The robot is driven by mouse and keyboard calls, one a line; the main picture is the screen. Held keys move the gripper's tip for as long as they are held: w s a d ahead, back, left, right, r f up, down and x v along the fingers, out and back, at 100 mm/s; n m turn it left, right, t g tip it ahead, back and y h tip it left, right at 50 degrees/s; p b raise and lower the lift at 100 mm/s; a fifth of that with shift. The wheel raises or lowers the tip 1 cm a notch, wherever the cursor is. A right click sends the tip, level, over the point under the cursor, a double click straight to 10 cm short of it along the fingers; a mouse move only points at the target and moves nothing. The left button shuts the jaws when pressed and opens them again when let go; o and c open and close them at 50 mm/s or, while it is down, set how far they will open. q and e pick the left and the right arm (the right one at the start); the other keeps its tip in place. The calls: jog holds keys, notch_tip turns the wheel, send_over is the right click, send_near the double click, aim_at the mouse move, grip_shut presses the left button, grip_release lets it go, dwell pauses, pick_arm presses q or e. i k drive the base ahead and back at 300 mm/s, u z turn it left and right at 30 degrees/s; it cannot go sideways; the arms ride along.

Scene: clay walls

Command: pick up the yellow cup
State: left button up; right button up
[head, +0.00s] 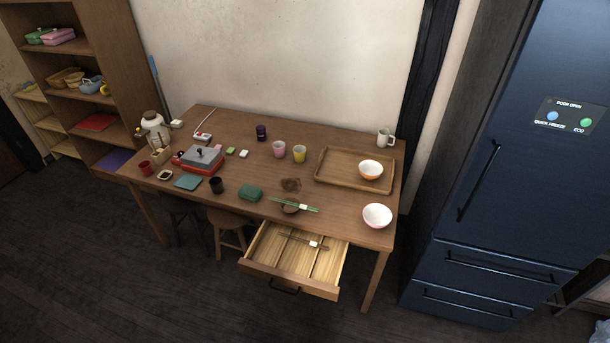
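The yellow cup (299,153) stands upright on the wooden table (330,205), near the middle and towards the back. A pink cup (279,149) stands close beside it on the left. The wooden tray (322,172) lies to its right, a little apart. Neither of my grippers shows in the head view, and nothing is touching the yellow cup.
An open drawer (290,286) juts from the table's front. Stools (231,227) stand below. A blue fridge (510,170) stands right, shelves (110,70) left.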

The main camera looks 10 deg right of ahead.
aim_at(299, 151)
jog(key=u, duration=1.05)
jog(key=i, duration=2.1)
jog(key=z, duration=0.5)
